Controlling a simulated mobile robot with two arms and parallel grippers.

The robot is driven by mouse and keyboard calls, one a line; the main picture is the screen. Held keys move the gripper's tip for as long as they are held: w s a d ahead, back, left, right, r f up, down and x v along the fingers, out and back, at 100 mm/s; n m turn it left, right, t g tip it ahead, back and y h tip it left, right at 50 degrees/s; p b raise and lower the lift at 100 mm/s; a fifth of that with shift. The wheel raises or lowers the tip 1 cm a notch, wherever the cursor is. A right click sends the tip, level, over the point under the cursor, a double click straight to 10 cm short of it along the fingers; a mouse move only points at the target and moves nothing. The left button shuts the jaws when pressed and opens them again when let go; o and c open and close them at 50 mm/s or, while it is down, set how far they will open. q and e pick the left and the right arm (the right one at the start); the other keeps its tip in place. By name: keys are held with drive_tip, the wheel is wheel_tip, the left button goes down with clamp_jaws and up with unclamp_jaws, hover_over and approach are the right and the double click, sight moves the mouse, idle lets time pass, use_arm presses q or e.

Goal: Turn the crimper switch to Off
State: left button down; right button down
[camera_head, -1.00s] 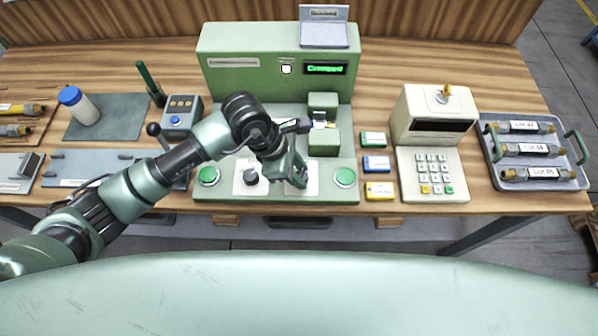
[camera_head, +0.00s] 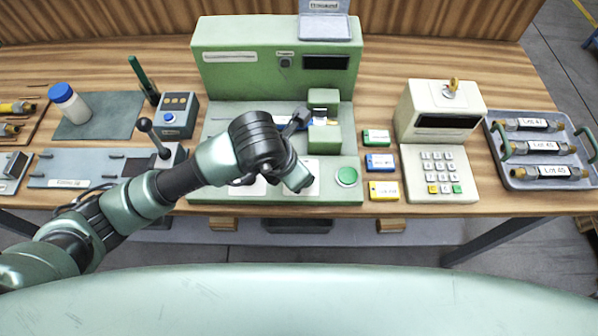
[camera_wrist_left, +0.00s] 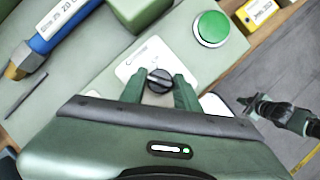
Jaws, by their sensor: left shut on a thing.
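The crimper switch is a black round knob (camera_wrist_left: 159,79) on a white label plate (camera_wrist_left: 143,60), seen in the left wrist view. My left gripper (camera_wrist_left: 159,90) has its two green fingers on either side of the knob, shut on it. In the head view my left gripper (camera_head: 299,181) reaches down over the front of the green machine (camera_head: 275,70), and my arm hides the knob. The machine's display (camera_head: 326,62) is dark, and the small lamp (camera_head: 286,62) beside it is dark too.
A green button (camera_head: 347,176) is right of my left gripper; it also shows in the wrist view (camera_wrist_left: 211,27). A blue part with a brass end (camera_wrist_left: 45,40) lies nearby. A dark jointed arm (camera_wrist_left: 285,113), apparently mine, hangs over the floor.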

use_arm(q)
drive_tip(key=shift+n, duration=0.3)
drive_tip(key=c, duration=1.1)
unclamp_jaws()
drive_tip(key=shift+o, duration=0.2)
drive_tip(key=b+v, duration=0.1)
drive_tip(key=v, duration=0.7)
drive_tip(key=shift+d, duration=0.2)
